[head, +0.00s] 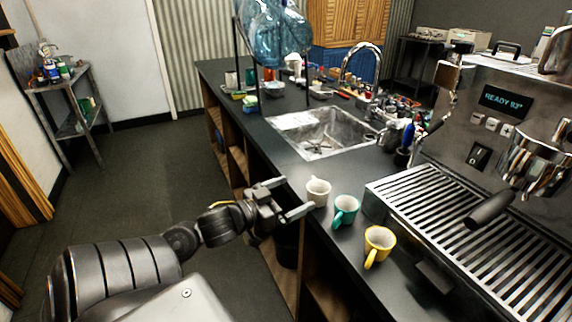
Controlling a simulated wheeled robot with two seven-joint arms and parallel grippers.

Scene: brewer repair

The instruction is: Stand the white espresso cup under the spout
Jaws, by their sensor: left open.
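The white espresso cup (318,192) stands upright on the dark counter, the leftmost in a row of cups. My left gripper (291,197) is open, with its fingers just left of the white cup; whether a finger touches it I cannot tell. The espresso machine (490,115) stands at the right with a lit display reading READY 93°. Its metal brew group and portafilter (531,160) hang over the slotted drip tray (470,240). The spout itself is not clearly seen. My right gripper is not in view.
A teal cup (345,210) and a yellow cup (379,245) stand on the counter (345,270) between the white cup and the drip tray. A sink (322,132) with a faucet lies behind. The visible drip tray is empty.

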